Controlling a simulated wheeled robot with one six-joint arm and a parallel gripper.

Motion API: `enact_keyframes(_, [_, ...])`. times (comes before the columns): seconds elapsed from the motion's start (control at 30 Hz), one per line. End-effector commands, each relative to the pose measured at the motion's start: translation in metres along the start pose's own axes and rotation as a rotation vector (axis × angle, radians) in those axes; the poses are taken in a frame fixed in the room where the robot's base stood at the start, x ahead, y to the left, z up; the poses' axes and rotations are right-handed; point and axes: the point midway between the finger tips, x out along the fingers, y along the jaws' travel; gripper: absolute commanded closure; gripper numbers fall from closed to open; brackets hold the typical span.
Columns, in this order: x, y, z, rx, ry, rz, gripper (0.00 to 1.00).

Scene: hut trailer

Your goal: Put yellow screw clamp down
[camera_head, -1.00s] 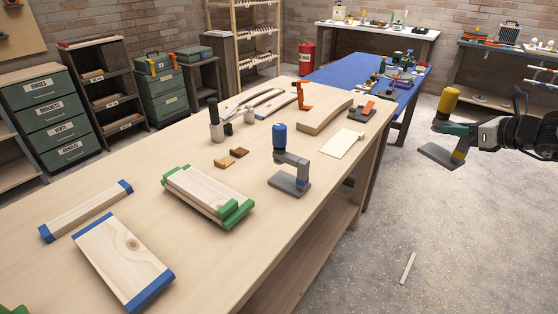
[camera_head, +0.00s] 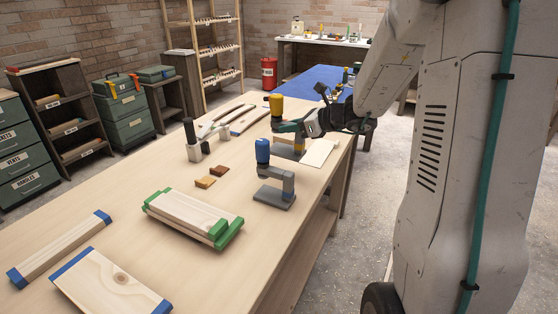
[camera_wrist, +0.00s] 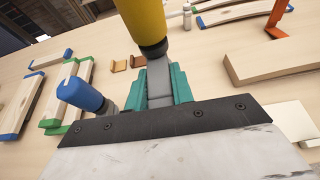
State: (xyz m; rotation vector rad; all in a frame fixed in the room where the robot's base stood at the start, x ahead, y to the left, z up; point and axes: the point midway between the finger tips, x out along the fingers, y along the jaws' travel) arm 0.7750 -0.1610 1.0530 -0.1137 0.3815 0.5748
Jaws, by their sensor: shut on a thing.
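The yellow screw clamp (camera_head: 277,103) has a yellow handle and a grey body, and it is upright over the workbench (camera_head: 215,265). My gripper (camera_head: 287,127) is shut on its grey post, below the handle. In the wrist view the teal fingers of my gripper (camera_wrist: 160,88) press the grey post from both sides, under the yellow handle (camera_wrist: 144,20). The clamp's grey foot is low at the bench top; I cannot tell whether it touches. A similar blue-handled clamp (camera_head: 263,151) stands just nearer the head camera, and its blue handle (camera_wrist: 80,93) shows at left in the wrist view.
A green-edged board stack (camera_head: 193,215), blue-ended boards (camera_head: 110,282), two small brown blocks (camera_head: 205,182) and a pale sheet (camera_head: 319,152) lie on the bench. A curved wooden piece (camera_wrist: 275,58) and an orange clamp (camera_wrist: 276,15) are near my gripper. Bare bench lies at front right.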

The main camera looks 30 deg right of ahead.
Motion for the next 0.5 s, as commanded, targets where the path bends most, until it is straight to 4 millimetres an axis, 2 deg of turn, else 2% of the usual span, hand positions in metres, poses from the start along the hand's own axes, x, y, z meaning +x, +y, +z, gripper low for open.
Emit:
enact_keyframes(0.1, [0.01, 0.002, -0.019, 0.002, 0.0, 0.005, 1.0])
enact_keyframes(0.37, [0.019, 0.002, -0.04, 0.0, -0.001, 0.004, 1.0])
enact_keyframes(0.5, [0.025, 0.001, -0.058, 0.001, -0.001, 0.003, 1.0])
